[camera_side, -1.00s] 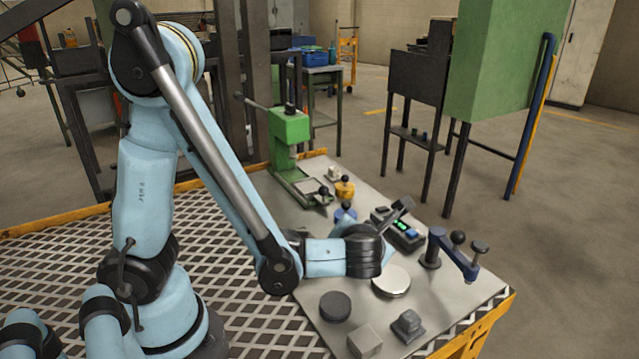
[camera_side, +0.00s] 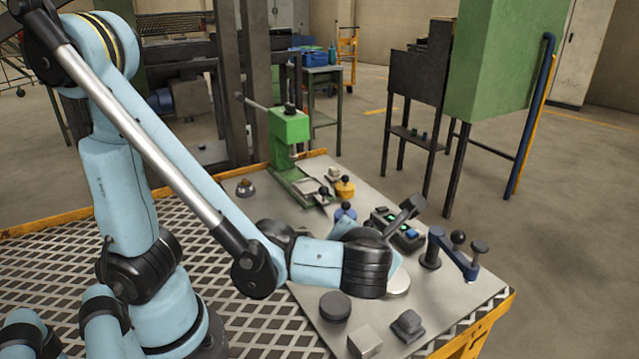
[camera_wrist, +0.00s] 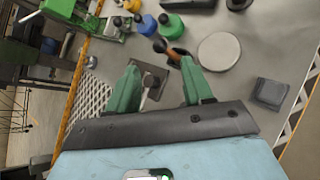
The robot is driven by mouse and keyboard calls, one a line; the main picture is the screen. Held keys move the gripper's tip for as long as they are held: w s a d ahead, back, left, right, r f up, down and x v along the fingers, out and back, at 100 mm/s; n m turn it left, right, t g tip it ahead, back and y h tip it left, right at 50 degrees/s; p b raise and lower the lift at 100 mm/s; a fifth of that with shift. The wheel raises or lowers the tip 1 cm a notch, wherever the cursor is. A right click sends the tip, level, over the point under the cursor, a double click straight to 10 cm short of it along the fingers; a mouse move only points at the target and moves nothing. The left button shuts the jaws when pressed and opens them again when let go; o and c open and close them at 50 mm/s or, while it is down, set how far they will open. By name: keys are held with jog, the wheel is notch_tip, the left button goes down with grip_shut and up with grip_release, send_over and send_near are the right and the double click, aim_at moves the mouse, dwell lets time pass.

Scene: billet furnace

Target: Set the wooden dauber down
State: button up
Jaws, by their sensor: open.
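The wooden dauber (camera_wrist: 178,52), which looks like a short orange-brown handle with a dark rounded end, shows in the wrist view just past my fingertips. Its far end lies against something dark; I cannot tell whether it rests on it. In the side view my wrist hides it. My gripper (camera_wrist: 160,72) is open, its two green fingers wide apart with nothing visibly held between them. Below the gap lies a dark square plate (camera_wrist: 157,70) with a pale, spoon-like piece (camera_wrist: 152,82) over it.
A green pot (camera_wrist: 172,25) and blue pot (camera_wrist: 146,25) stand beyond. A silver disc (camera_wrist: 219,52) and dark block (camera_wrist: 270,92) lie right. In the side view, a black disc (camera_side: 335,306), grey block (camera_side: 365,342) and blue crank stand (camera_side: 452,257) sit on the plate, with a green press (camera_side: 290,130) behind.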

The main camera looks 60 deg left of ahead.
jog(key=a+n+h, duration=0.1)
jog(key=n+h, duration=0.2)
jog(key=n, duration=0.7)
jog(key=s+a+r+n+h, duration=0.1)
jog(key=a+n+h, duration=0.1)
jog(key=n, duration=0.9)
jog(key=a+n+h, duration=0.2)
jog(key=n+h, duration=0.2)
jog(key=n, duration=0.7)
jog(key=shift+s+a+r, duration=0.15)
jog(key=shift+a+r, duration=0.05)
